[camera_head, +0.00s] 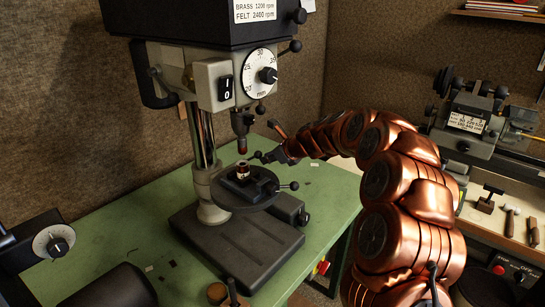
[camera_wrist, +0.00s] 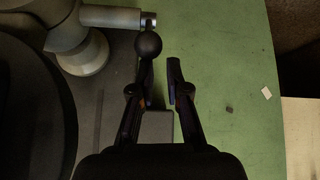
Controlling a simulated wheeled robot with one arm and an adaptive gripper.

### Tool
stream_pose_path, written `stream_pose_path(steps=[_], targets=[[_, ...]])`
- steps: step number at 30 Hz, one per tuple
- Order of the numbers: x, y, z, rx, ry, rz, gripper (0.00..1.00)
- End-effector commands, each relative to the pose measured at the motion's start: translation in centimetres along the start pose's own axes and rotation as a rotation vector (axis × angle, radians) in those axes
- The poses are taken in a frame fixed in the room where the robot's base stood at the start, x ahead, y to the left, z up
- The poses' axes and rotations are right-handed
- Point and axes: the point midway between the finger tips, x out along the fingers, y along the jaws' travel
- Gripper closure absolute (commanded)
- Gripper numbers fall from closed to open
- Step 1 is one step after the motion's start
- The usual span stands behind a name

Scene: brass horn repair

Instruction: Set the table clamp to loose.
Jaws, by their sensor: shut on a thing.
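The table clamp is a lever with a black ball knob (camera_wrist: 149,45), next to a short metal rod from the drill press column (camera_wrist: 85,55) in the wrist view. In the head view a small black knob (camera_head: 257,154) shows behind the round press table, at my gripper's tip. My gripper (camera_wrist: 160,66) has its left finger against the knob's lower side and its right finger a little to the right. It is shut on the clamp handle, though a gap shows between the fingertips. The hold is partly hidden. The lever's loose or tight setting cannot be read.
The drill press's round table (camera_head: 240,198) holds a small dark fixture with a small cylindrical part. A second ball-ended lever (camera_head: 293,186) sticks out at its right. The dark base (camera_head: 235,250) stands on the green bench (camera_head: 125,222). A lathe-like machine (camera_head: 468,120) stands at right.

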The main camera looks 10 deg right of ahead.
Motion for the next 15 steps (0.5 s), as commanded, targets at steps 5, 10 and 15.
stream_pose_path(steps=[5,10,15], targets=[[-3.5,-1.4,5.4,-0.003,-0.057,-0.028,1.0],[-5.7,-1.6,6.6,-0.005,-0.053,-0.022,1.0],[-6.9,-2.2,6.7,0.0,-0.034,-0.008,1.0]])
